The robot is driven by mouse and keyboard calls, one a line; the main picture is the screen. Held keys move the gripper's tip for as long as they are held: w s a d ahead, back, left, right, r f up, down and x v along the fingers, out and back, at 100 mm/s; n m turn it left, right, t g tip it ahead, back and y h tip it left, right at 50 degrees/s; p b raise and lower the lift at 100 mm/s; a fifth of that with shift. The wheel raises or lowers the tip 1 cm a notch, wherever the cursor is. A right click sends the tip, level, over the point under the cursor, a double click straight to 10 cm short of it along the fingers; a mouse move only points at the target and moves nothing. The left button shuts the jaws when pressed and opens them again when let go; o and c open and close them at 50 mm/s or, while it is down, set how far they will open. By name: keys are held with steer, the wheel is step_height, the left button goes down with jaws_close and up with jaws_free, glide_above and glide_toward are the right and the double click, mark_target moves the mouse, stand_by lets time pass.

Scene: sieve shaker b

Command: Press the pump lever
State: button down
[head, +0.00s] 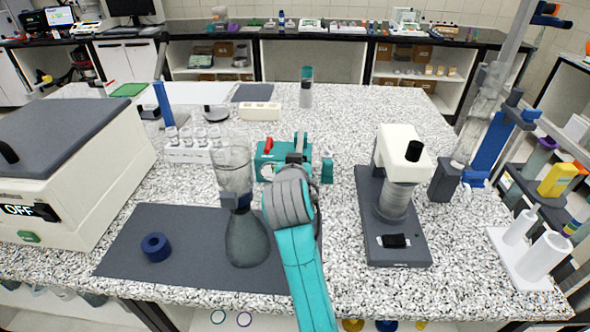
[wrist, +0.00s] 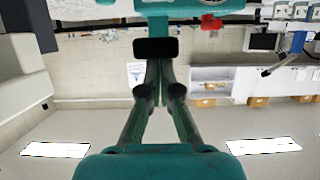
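The teal pump (head: 267,163) with a red knob (head: 268,145) stands on the table behind the flask, partly hidden by my arm. In the wrist view, which looks upside down, the pump's teal body (wrist: 190,6) and red knob (wrist: 211,22) show at the top edge. A black block (wrist: 156,48), which looks like the pump lever's end, sits right at my fingertips. My gripper (head: 298,145) is at the pump, and in the wrist view its two fingers (wrist: 157,68) converge with tips together, holding nothing visible. I cannot tell whether they touch the black block.
A flask with a glass funnel (head: 246,240) stands on the dark mat (head: 130,255) left of my arm, near a blue ring (head: 155,247). A white sieve shaker (head: 100,190) is at the left. A stand with a grey base (head: 375,215) is at the right.

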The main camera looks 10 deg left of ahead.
steer(key=v, duration=1)
steer(key=shift+s, duration=0.3)
steer(key=shift+d+r, duration=0.1)
steer(key=shift+r, duration=0.05)
